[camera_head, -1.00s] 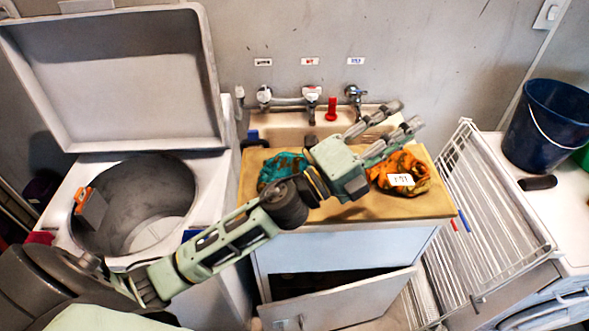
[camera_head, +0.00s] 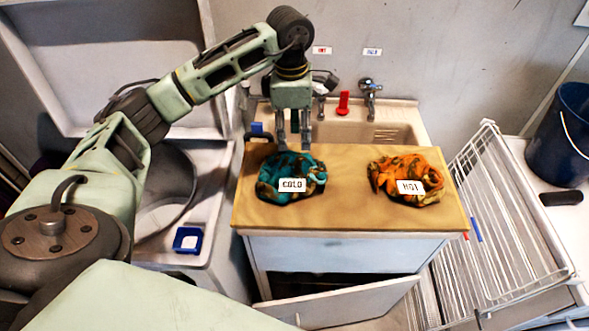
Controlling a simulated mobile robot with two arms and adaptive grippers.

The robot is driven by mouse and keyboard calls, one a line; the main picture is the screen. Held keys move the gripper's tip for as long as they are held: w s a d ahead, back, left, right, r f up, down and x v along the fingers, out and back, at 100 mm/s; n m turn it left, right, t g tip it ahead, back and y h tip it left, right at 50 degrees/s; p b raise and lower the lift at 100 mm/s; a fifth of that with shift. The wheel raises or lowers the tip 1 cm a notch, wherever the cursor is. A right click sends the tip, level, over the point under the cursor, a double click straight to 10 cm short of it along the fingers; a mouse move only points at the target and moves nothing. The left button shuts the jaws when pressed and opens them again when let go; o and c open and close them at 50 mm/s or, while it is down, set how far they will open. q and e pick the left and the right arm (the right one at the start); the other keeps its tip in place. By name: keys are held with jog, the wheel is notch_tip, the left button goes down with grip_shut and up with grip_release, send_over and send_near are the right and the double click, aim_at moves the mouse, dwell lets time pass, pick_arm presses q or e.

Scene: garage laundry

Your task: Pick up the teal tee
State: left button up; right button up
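The teal tee (camera_head: 284,169) is a crumpled teal bundle with dark and orange patches. It lies on the left half of the tan counter board (camera_head: 345,212), with a white COLD label on its front. My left gripper (camera_head: 293,142) points down at the tee's back edge, its two fingers apart with a gap between them. I see no cloth gripped; whether the fingertips touch the tee I cannot tell. My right gripper is not in view.
An orange bundle with a HOT label (camera_head: 410,187) lies at the right of the board. A sink (camera_head: 405,112) with taps is behind. An open washer drum (camera_head: 165,190) is left, a white wire rack (camera_head: 510,215) right. A cabinet door (camera_head: 345,300) hangs open below.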

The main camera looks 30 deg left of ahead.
aim_at(291, 153)
pick_arm(q)
jog(key=shift+s+a+r, duration=0.1)
jog(key=shift+a, duration=0.5)
jog(key=shift+f, duration=0.3)
jog(key=shift+s+f+p, duration=0.1)
jog(key=shift+f+p, duration=0.55)
jog(key=shift+f, duration=0.2)
notch_tip(291, 153, down, 4)
jog(key=p, duration=0.2)
jog(key=shift+f+p, duration=0.2)
jog(key=shift+p, duration=0.1)
jog(key=shift+f, duration=0.4)
jog(key=shift+c, duration=0.4)
jog(key=shift+w, duration=0.2)
grip_shut()
